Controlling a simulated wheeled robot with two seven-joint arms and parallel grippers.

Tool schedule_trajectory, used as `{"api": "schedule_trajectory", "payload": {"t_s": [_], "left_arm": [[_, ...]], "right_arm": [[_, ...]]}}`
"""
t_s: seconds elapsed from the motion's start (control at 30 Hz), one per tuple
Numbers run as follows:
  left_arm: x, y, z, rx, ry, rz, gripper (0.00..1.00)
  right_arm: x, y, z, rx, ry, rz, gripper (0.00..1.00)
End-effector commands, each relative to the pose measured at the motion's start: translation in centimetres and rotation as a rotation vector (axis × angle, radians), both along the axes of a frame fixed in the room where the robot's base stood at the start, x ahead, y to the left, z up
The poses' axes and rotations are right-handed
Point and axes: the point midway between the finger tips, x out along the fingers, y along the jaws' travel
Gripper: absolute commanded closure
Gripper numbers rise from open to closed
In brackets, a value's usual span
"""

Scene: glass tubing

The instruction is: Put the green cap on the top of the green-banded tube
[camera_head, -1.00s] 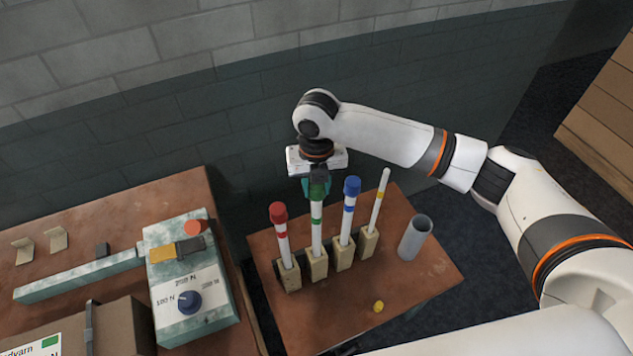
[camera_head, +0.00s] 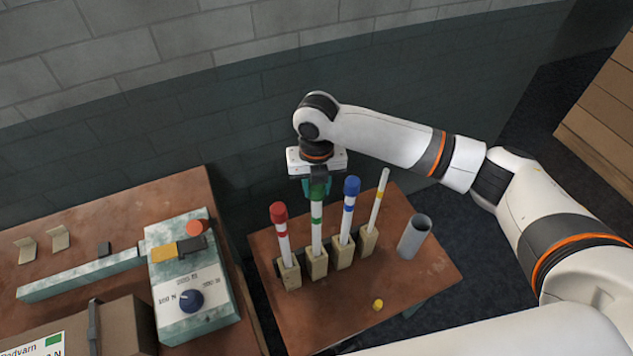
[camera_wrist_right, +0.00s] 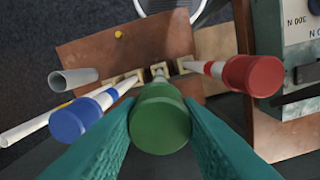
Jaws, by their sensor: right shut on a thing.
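The green-banded tube (camera_head: 316,232) stands upright in a wooden block on the small brown table. The green cap (camera_head: 317,190) is at the top of this tube, and it also shows in the right wrist view (camera_wrist_right: 160,118). My right gripper (camera_head: 317,186) is above the tube, with its teal fingers on both sides of the cap, shut on it. In the right wrist view the cap hides most of the tube below, so I cannot tell how far it is seated. My left gripper is not in view.
A red-capped tube (camera_head: 281,228) stands left of the green one. A blue-capped tube (camera_head: 349,212) and an uncapped yellow-banded tube (camera_head: 378,205) stand to the right. A grey cylinder (camera_head: 415,237) and a small yellow cap (camera_head: 378,304) are on the table. A dial box (camera_head: 195,285) is left.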

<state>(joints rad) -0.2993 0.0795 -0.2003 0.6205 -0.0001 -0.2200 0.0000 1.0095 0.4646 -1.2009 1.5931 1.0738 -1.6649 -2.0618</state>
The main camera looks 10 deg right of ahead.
Motion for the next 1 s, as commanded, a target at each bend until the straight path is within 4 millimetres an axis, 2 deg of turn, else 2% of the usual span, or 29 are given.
{"api": "schedule_trajectory", "payload": {"t_s": [0.57, 1.0], "left_arm": [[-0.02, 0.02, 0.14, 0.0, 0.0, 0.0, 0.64], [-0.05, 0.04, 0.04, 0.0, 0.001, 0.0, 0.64]], "right_arm": [[-0.02, 0.01, -0.07, 0.0, 0.001, 0.0, 0.89], [-0.04, 0.01, -0.86, 0.0, 0.002, 0.0, 0.89]]}}
